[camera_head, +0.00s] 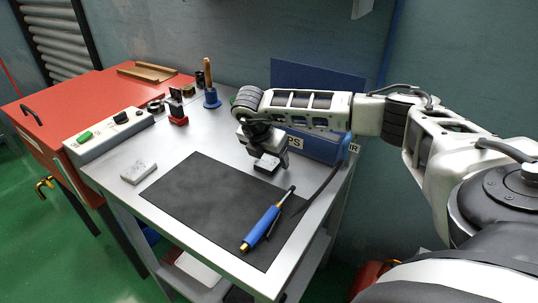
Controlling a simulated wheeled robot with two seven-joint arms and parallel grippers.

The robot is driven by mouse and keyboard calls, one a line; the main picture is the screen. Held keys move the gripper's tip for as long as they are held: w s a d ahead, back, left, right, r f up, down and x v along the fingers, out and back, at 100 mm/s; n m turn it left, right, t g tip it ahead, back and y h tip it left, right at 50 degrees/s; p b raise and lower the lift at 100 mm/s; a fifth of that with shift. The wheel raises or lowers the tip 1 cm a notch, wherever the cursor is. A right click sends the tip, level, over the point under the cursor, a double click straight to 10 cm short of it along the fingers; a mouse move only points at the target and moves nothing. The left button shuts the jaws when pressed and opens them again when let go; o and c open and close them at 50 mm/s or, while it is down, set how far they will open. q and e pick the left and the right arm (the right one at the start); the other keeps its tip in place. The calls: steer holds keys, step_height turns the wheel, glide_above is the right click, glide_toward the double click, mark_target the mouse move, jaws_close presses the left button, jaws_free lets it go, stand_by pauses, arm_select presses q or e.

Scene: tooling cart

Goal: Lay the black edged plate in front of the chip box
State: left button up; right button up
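The black edged plate (266,163) is a small block with a pale grey top and dark sides, right below my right gripper, in front of the blue chip box (317,146). My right gripper (268,153) points down at the plate, with its fingers at or just above it. I cannot tell whether they grip it, or whether the plate rests on the table. My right arm reaches across the front of the chip box and hides part of it and its label. My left gripper is not in view.
A pale block (138,172) lies left of the mat. A switch box (108,135), a red stand (177,112) and a blue holder (211,98) stand further back.

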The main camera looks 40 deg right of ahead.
steer(key=b+v, duration=0.1)
steer(key=v, duration=1.1)
steer(key=shift+b, duration=0.3)
